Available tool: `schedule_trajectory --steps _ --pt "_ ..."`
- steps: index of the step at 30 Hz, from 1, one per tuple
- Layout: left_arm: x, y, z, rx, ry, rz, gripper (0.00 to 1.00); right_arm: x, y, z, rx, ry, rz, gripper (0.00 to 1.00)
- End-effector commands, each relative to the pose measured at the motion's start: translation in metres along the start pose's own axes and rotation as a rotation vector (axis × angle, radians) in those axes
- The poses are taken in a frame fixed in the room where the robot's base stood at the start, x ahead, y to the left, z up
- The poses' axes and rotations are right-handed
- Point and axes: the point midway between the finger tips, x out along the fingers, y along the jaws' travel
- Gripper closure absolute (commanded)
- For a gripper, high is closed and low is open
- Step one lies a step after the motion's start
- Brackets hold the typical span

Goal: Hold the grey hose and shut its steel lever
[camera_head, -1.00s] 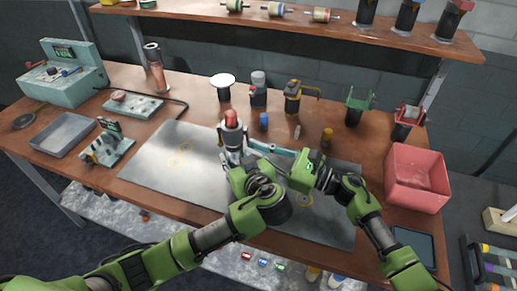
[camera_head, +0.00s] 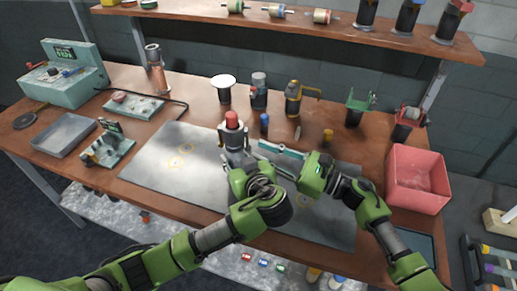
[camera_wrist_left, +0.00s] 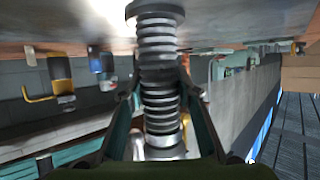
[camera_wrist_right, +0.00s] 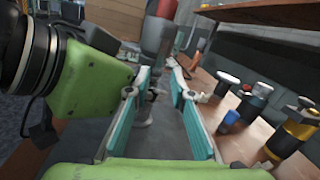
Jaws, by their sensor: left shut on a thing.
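The grey hose (camera_head: 235,138) stands upright with a red top (camera_head: 232,119), over the metal mat in the head view. In the left wrist view, its ribbed grey body (camera_wrist_left: 160,40) runs between the fingers of my left gripper (camera_wrist_left: 158,95), which is shut on it. My right gripper (camera_head: 268,155) is open and empty, just right of the hose. In the right wrist view, its teal fingers (camera_wrist_right: 158,85) are spread, with the hose's red top (camera_wrist_right: 157,34) beyond them. A steel lever (camera_head: 221,138) seems to show at the hose's left side; its exact position is unclear.
The metal mat (camera_head: 150,165) is mostly clear at left. A blue capped item (camera_head: 264,121), a yellow-and-black fitting (camera_head: 293,98) and a white-topped black cup (camera_head: 224,90) stand behind. A red bin (camera_head: 418,180) is at right, a grey tray (camera_head: 64,135) at left.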

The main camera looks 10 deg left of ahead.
Motion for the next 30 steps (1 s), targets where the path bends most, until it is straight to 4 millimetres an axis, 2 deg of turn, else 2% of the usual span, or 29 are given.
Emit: schedule_trajectory --steps 1,3,10,15,25,26,27,28,30 --pt "0.002 -0.002 0.001 -0.002 -0.001 -0.005 1.0 -0.011 0.004 -0.006 0.003 0.011 0.005 0.73" --pt "0.002 -0.002 0.001 -0.002 -0.001 -0.006 1.0 -0.023 0.003 -0.006 0.002 0.01 0.005 0.73" --pt "0.002 -0.001 0.0 -0.002 0.0 -0.004 1.0 -0.051 0.001 -0.002 0.0 0.004 0.0 0.73" --pt "0.001 -0.001 0.0 -0.002 0.001 -0.004 1.0 -0.058 -0.001 -0.001 -0.001 0.003 -0.002 0.73" --pt "0.001 -0.001 0.0 -0.002 0.001 -0.004 1.0 -0.058 -0.001 0.0 -0.002 0.002 -0.004 0.73" --pt "0.001 -0.001 0.0 -0.002 0.001 -0.004 0.64 -0.058 -0.002 0.0 -0.002 0.002 -0.004 0.73" --pt "0.001 -0.001 0.0 -0.002 0.001 -0.004 0.54 -0.058 -0.002 0.0 -0.002 0.002 -0.004 0.73" --pt "0.001 -0.001 0.0 -0.002 0.001 -0.004 0.5 -0.058 -0.002 0.0 -0.002 0.002 -0.004 0.73" --pt "0.001 -0.001 -0.001 -0.002 0.001 -0.004 0.5 -0.058 -0.002 0.0 -0.002 0.002 -0.004 0.73"
